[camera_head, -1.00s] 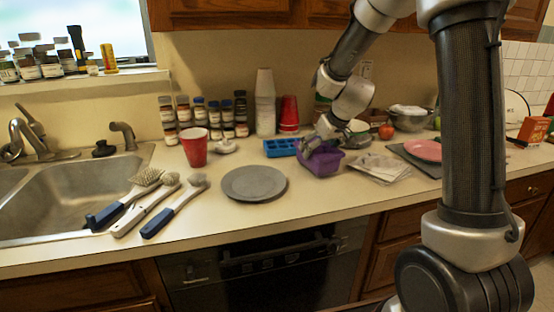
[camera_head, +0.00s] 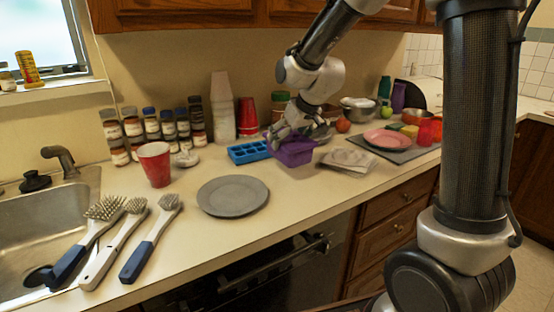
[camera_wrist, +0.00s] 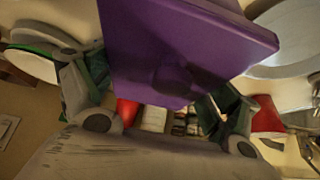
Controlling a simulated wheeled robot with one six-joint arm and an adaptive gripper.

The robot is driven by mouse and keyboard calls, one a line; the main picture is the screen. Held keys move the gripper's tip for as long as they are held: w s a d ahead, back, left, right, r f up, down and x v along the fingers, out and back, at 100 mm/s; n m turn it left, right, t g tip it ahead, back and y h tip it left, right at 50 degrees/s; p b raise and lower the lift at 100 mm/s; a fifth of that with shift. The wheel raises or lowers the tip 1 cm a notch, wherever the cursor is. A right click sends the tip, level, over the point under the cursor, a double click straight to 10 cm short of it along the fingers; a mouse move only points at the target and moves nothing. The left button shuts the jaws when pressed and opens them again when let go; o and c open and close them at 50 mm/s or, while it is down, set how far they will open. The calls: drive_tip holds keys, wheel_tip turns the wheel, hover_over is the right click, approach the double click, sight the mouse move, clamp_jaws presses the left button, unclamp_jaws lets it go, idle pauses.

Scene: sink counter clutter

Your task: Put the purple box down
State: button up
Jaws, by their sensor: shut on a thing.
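The purple box (camera_head: 294,152) is at the counter's middle, just right of a blue ice tray. My gripper (camera_head: 284,134) is above the box with its fingers at the box's rim. In the wrist view the purple box (camera_wrist: 185,45) fills the upper middle, between the two fingers of my gripper (camera_wrist: 160,110), which is shut on it. The box looks about level at the counter surface. I cannot tell whether its bottom touches the counter.
The blue ice tray (camera_head: 249,152) sits close on the left and a packet (camera_head: 348,159) lies to the right. A grey plate (camera_head: 233,195) is in front. Red cups (camera_head: 247,117) and pale stacked cups (camera_head: 222,105) stand behind. Bare counter lies in front of the box.

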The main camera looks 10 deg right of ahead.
drive_tip(key=shift+f, duration=3.1)
drive_tip(key=shift+f, duration=0.15)
drive_tip(key=o, duration=0.8)
